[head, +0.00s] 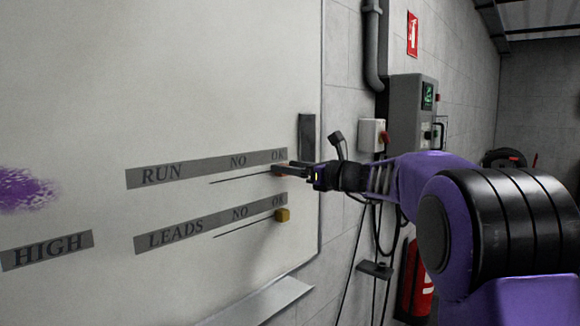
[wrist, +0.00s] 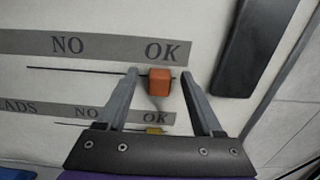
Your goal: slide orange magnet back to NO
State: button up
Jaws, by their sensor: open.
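The orange magnet (wrist: 159,82) sits on the whiteboard at the right end of the RUN row's line, under the OK label (wrist: 163,52). The NO label (wrist: 68,45) is to its left in the wrist view. My gripper (wrist: 160,73) is open, with one finger on each side of the magnet. A gap shows between the magnet and the right finger; the left finger is closer, and I cannot tell if it touches. In the head view my gripper (head: 277,169) is at the OK end of the RUN strip (head: 162,174) and mostly hides the magnet.
A yellow magnet (head: 282,215) sits below, at the OK end of the LEADS row (head: 175,234). A dark bar (head: 307,137) is on the board near its right edge. A tray ledge (head: 262,300) runs along the board's bottom. The line left of the orange magnet is clear.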

grip_shut()
dwell(0.4)
dwell(1.1)
